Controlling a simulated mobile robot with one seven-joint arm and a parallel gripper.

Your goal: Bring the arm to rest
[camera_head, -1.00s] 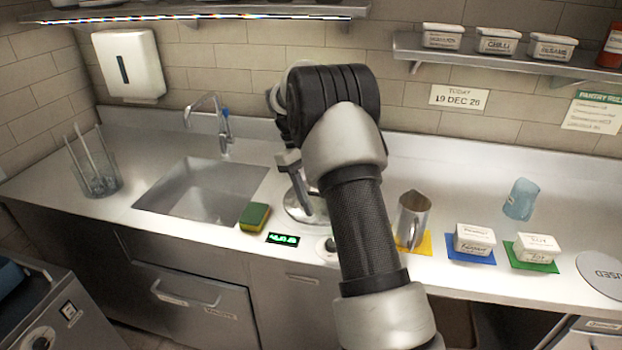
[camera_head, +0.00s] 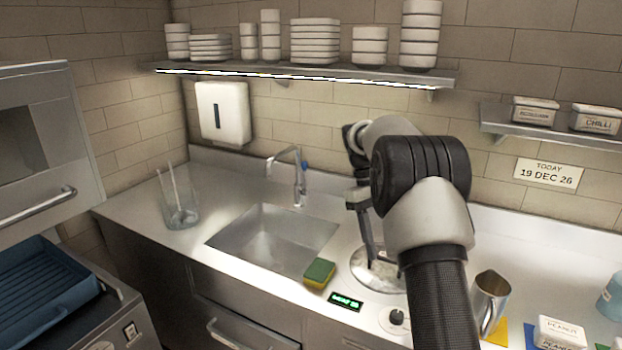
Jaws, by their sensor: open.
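My arm reaches over the steel counter from the lower right of the head view. My gripper (camera_head: 369,256) points down over a round scale plate (camera_head: 366,279) with pale contents or markings on it. The gripper is seen mostly from the side and is open, with nothing visible between its fingers. Whether its tips touch the plate I cannot tell. My forearm and wrist hide part of the counter and wall behind.
A sponge (camera_head: 319,274), a small green display (camera_head: 345,301) and a knob (camera_head: 396,317) lie near the plate. The sink (camera_head: 270,240) and tap (camera_head: 299,178) are left. A metal jug (camera_head: 490,299) and a labelled tub (camera_head: 560,332) stand right. A dish shelf (camera_head: 300,76) hangs above.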

